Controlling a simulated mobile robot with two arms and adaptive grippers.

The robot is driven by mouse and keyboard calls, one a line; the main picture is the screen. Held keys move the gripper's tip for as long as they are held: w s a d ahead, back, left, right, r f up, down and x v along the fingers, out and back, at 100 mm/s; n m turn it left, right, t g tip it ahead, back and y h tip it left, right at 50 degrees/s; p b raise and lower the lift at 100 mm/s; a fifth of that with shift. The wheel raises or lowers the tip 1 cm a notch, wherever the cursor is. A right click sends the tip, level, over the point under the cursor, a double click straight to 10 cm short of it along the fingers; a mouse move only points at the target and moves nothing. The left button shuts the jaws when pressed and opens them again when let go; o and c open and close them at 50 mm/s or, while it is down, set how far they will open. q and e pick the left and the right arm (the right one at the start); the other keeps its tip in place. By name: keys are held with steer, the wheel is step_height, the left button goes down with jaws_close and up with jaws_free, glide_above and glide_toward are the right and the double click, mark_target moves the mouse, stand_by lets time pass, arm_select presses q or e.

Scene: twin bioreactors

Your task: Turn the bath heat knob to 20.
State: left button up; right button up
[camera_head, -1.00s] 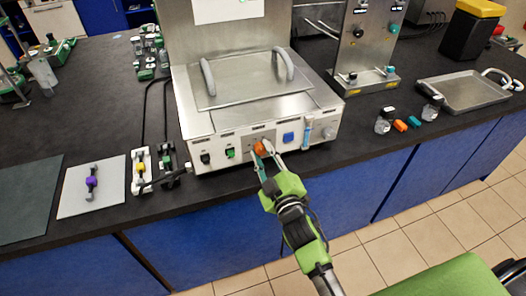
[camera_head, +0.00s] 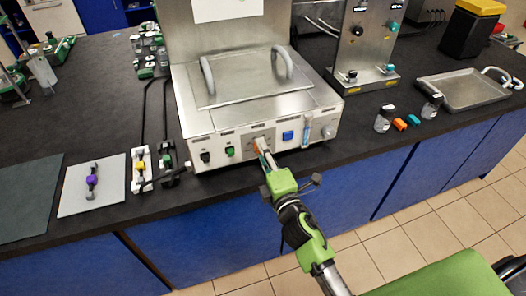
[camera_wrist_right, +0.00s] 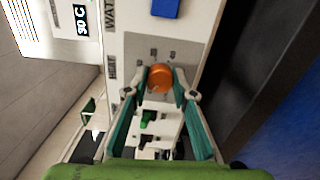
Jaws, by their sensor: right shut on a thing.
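The bath (camera_head: 190,118) is a steel box with a lid and a white front panel. Its orange heat knob (camera_wrist_right: 160,78) sits on the panel beside the HEAT label in the wrist view, with small scale marks around it that are too small to read. My right gripper (camera_head: 261,146) is at this knob, which it mostly hides in the head view. In the wrist view the right gripper's fingertips (camera_wrist_right: 161,80) lie on both sides of the knob and are shut on it. The knob's pointer cannot be made out. My left gripper is not in view.
A blue square control (camera_head: 288,136) is right of the knob, and a green switch (camera_head: 230,152) and a black switch (camera_head: 206,157) are left of it. A lit display (camera_wrist_right: 80,18) shows in the wrist view, its digits hard to read. The bench front edge is close below.

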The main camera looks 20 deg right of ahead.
steer(key=shift+n, duration=0.6)
steer(key=o, duration=1.1)
steer(key=s, duration=1.2)
steer(key=shift+d, duration=0.15)
